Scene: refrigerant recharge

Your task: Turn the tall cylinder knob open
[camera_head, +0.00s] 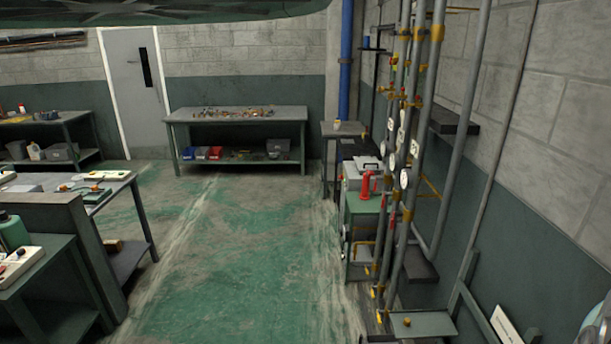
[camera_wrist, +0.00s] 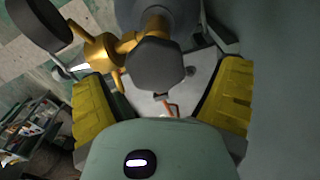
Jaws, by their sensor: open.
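In the wrist view, a dark grey hexagonal knob (camera_wrist: 155,66) sits at the upper middle, seen end-on. It is on a brass valve body (camera_wrist: 103,52) that reaches to the left. My gripper (camera_wrist: 165,85) is open, with one yellow ribbed finger pad to the left and below the knob and one to the right. Gaps show between the pads and the knob; the depth between them is hard to judge. A large grey rounded surface (camera_wrist: 195,18) is behind the valve. I cannot pick out the knob or my gripper in the head view.
In the head view, pipes with gauges (camera_head: 404,150) run up the right wall. A green cabinet (camera_head: 362,222) stands beside them. Benches stand at the left and a workbench (camera_head: 240,115) at the back. The green floor (camera_head: 225,250) between is clear.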

